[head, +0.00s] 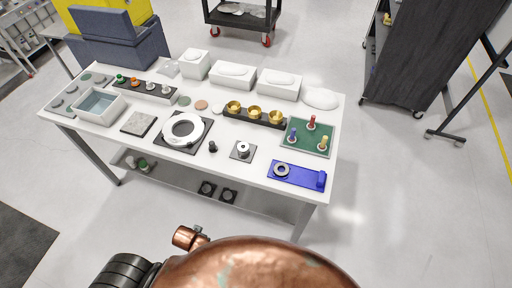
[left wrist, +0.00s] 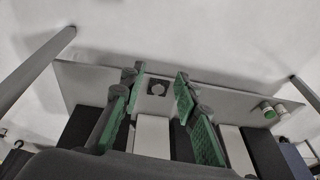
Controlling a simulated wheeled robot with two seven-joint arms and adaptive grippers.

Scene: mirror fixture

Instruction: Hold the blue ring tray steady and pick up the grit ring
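The blue ring tray (head: 303,175) lies flat at the front right corner of the white table. It is a flat blue plate with a raised block at its right end. A dark grey ring with a pale centre, which looks like the grit ring (head: 282,170), lies on the tray's left part. Neither gripper shows in the head view, so both are away from the tray there. In the left wrist view my left gripper (left wrist: 158,95) has its green-padded fingers spread wide with nothing between them. The tray does not show in that view. My right gripper is not in view.
Next to the tray are a green peg board (head: 307,148) with coloured pegs, a small dark plate with a metal part (head: 243,150), and a white ring fixture (head: 183,131). The lower shelf (head: 180,178) holds dark squares and small cylinders. Floor before the table is clear.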

